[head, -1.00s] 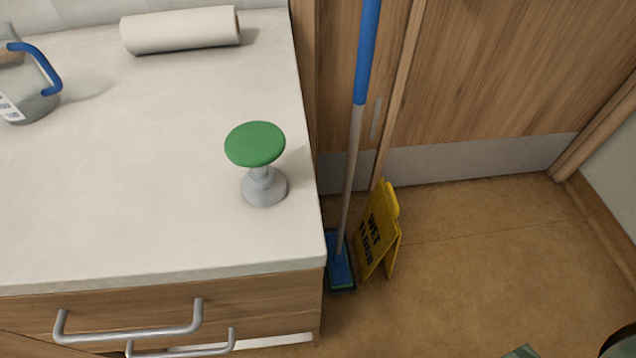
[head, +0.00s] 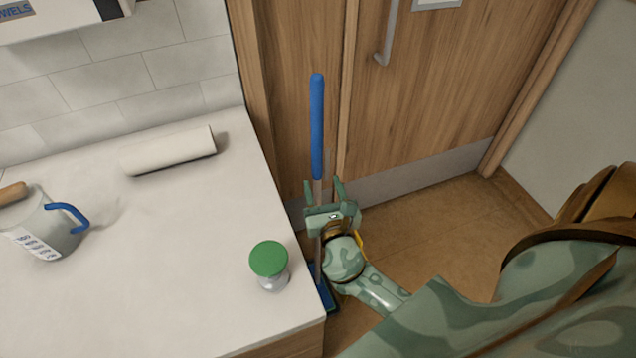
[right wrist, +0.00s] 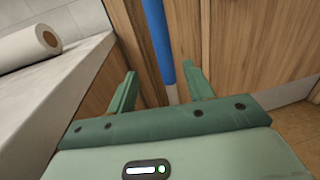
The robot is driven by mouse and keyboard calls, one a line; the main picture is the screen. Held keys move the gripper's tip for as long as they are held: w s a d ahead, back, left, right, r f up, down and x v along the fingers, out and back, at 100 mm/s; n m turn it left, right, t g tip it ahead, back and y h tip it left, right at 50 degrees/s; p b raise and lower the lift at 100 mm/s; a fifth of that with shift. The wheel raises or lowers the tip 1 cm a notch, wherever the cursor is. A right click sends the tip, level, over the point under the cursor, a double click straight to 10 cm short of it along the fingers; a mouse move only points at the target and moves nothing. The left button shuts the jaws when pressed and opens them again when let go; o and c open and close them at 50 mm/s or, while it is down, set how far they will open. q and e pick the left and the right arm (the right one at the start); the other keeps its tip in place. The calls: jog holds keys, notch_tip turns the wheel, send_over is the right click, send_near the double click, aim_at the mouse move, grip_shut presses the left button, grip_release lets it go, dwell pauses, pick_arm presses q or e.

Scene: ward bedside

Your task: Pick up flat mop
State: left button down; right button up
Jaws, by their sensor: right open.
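The flat mop stands upright, leaning slightly, in the gap beside the counter. Its blue grip (head: 317,125) is at the top, with a grey pole below and a blue head (head: 322,288) on the floor, partly hidden by my arm. My right gripper (head: 323,184) is open at the pole, just below the blue grip. In the right wrist view the blue grip (right wrist: 159,40) and pole show between the two open fingers (right wrist: 159,71). I cannot tell whether either finger touches the pole. My left gripper is not in view.
The counter (head: 170,285) lies left of the mop, holding a green-topped object (head: 269,260), a paper roll (head: 170,150) and a jug (head: 45,235). A wooden door (head: 430,90) stands behind. The yellow sign (head: 361,246) is mostly hidden by my arm.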

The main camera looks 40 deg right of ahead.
aim_at(316, 164)
jog(key=x, duration=0.5)
jog(key=shift+w+d, duration=0.2)
jog(key=shift+w, duration=0.15)
jog(key=b+x, duration=0.1)
jog(key=x, duration=0.4)
jog(key=shift+w+d, duration=0.1)
jog(key=shift+d, duration=0.2)
jog(key=c, duration=1.1)
